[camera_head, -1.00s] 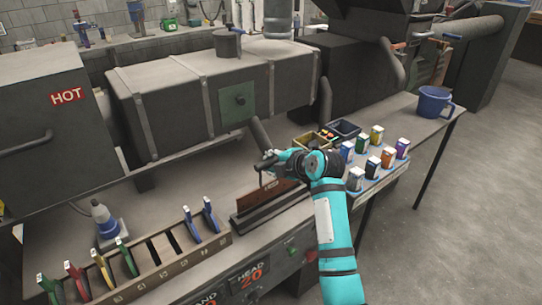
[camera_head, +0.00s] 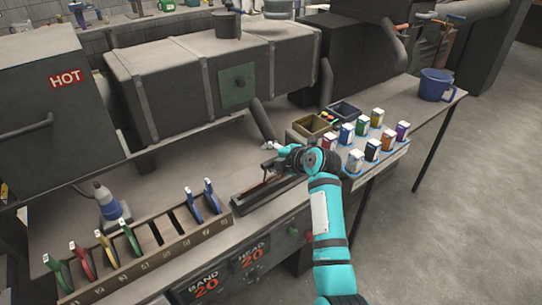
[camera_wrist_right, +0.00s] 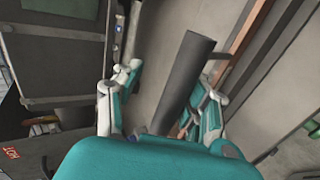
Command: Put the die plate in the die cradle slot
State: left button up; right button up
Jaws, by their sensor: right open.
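The brown die plate (camera_head: 262,188) sits low in the long dark die cradle (camera_head: 246,203) at the front edge of the bench, and only a thin upper strip of it shows. Its dark bar handle (camera_wrist_right: 187,80) stands above it. My right gripper (camera_head: 271,158) is open around the handle, with one finger (camera_wrist_right: 122,85) on each side and gaps visible in the right wrist view. The plate's brown edge (camera_wrist_right: 248,42) shows beside the handle there. The far end of the plate is hidden under my right gripper. My left gripper is out of view.
A rack (camera_head: 150,250) with several coloured-handled plates stands left of the cradle. Several coloured cartons (camera_head: 361,125) and an olive bin (camera_head: 314,126) lie to the right, and a blue jug (camera_head: 436,85) farther right.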

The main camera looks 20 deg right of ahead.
jog(key=shift+d+r, duration=0.1)
jog(key=shift+r, duration=0.1)
jog(key=shift+s+d+r, duration=0.1)
jog(key=shift+s, duration=0.2)
jog(key=b+v, duration=0.1)
jog(key=v, duration=1)
jog(key=shift+s, duration=0.2)
